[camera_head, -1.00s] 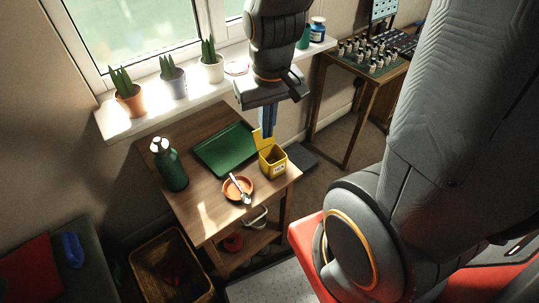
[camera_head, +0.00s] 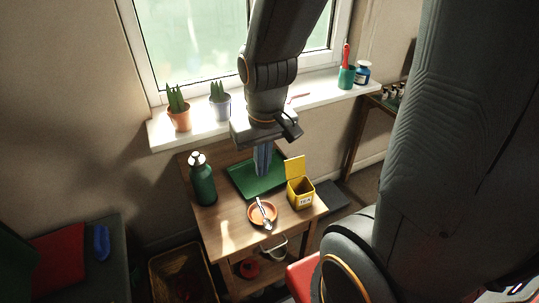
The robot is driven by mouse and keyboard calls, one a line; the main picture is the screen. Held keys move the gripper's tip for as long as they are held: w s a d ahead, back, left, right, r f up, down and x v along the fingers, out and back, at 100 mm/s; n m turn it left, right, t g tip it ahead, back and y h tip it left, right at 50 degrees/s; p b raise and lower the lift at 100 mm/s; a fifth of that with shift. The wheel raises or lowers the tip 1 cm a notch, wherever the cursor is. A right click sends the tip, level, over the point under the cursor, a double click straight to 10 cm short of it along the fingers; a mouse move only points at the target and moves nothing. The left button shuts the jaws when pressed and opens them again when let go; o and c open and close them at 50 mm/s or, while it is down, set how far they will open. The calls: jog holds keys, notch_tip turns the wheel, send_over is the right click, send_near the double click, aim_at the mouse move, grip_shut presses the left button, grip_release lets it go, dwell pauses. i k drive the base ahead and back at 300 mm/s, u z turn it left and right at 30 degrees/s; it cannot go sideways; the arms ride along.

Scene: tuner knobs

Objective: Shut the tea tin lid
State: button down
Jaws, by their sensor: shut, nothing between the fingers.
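The yellow tea tin (camera_head: 300,194) stands upright on the right part of the small wooden table (camera_head: 232,222). Its label reads TEA. Its yellow lid (camera_head: 295,168) stands up from the back edge, so the tin is open. My gripper (camera_head: 262,172) is shut and empty, pointing down with blue-grey fingers. In the picture it is left of the lid, in front of the green tray. I see a gap between the fingers and the lid. How high the fingertips are above the tray is hard to tell.
A green tray (camera_head: 243,186) lies at the back of the table. A green bottle (camera_head: 203,184) stands at the left. Potted plants (camera_head: 179,116) line the windowsill behind.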

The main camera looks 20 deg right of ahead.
aim_at(295, 167)
jog(key=u, duration=0.25)
jog(key=k, duration=1)
jog(key=z, duration=0.55)
jog(key=i, duration=0.95)
jog(key=z, duration=0.05)
